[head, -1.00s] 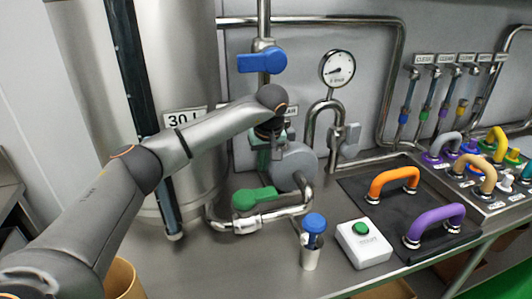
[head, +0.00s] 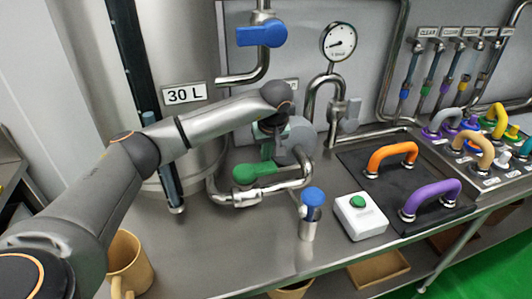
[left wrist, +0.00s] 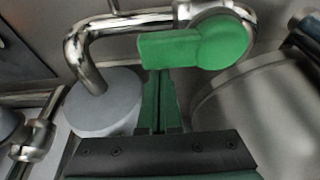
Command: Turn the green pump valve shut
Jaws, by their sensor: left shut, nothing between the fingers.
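The green pump valve handle (head: 250,173) sits on the steel pipe low in front of the tank. It lies roughly along the pipe. In the left wrist view the green handle (left wrist: 180,48) fills the upper middle, its round hub at the right. My left gripper (head: 267,152) is just behind the handle, pointing down. Its green fingers are shut and empty. In the left wrist view the fingertips (left wrist: 158,78) reach up to the near edge of the handle's free end; I cannot tell whether they touch. My right gripper is not in view.
The grey pump (head: 297,138) stands close right of my left gripper. A blue valve (head: 262,34) is above.

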